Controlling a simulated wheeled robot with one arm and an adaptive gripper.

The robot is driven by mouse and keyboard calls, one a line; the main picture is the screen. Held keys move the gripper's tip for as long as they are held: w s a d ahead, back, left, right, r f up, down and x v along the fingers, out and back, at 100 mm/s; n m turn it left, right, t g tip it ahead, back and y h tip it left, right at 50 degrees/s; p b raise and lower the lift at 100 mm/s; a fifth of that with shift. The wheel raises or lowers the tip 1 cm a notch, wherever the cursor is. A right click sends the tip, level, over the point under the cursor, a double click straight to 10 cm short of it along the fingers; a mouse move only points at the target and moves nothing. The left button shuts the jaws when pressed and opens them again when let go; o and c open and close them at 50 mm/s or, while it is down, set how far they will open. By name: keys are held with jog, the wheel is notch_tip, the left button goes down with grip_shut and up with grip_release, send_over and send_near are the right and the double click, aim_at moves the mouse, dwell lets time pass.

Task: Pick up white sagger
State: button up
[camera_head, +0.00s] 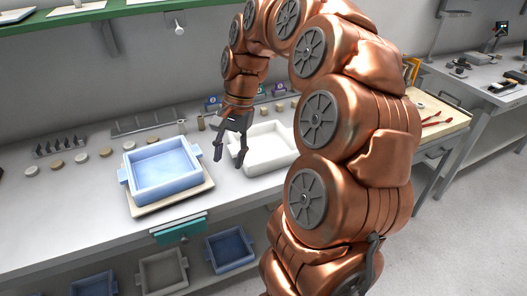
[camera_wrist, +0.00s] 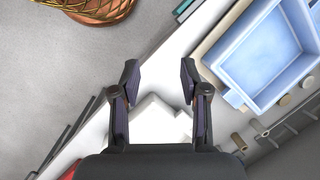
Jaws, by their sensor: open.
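The white sagger (camera_head: 268,150) is an open rectangular tray on the grey workbench, right of the blue sagger. My arm hides its right side in the head view. My gripper (camera_head: 228,160) points down, open and empty, at the left end of the white sagger. In the wrist view, my gripper (camera_wrist: 159,75) has its two fingers spread wide. Part of the white sagger (camera_wrist: 158,122) shows between the fingers, near the palm, and the rest is hidden by the gripper body. I cannot tell whether a finger touches it.
A blue sagger (camera_head: 164,170) sits on a beige board (camera_head: 183,202) close to the left; it also shows in the wrist view (camera_wrist: 262,62). Small round samples (camera_head: 82,158) and a dark rack (camera_head: 62,145) line the back. More trays (camera_head: 162,272) stand on the shelf below.

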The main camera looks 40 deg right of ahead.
jog(key=w+d+f+m+t+b, duration=0.1)
jog(key=d+f+m, duration=0.15)
jog(key=d, duration=0.35)
jog(key=w+d+f+m, duration=0.1)
jog(key=d+m, duration=0.2)
jog(key=d, duration=0.3)
jog(key=m+y, duration=0.1)
jog(key=m, duration=0.3)
send_over(277, 156)
jog(key=s+d, duration=0.2)
jog(key=f, duration=0.1)
jog(key=f+b, duration=0.1)
jog(key=shift+w+d+f+t, duration=0.1)
jog(key=shift+w+f+t, duration=0.1)
jog(key=shift+f+t, duration=0.15)
jog(key=shift+p+x, duration=0.3)
jog(key=shift+x, duration=1.05)
jog(key=shift+w+d+p+x, duration=0.1)
jog(key=shift+p+x, duration=0.15)
jog(key=shift+x, duration=0.6)
jog(key=shift+w+d+p+x, duration=0.15)
jog(key=shift+p+x, duration=0.1)
jog(key=shift+x, duration=0.6)
jog(key=shift+w+d+p+x, duration=0.1)
jog(key=shift+p+x, duration=0.15)
jog(key=shift+x, duration=0.6)
grip_shut()
jog(key=shift+a, duration=0.1)
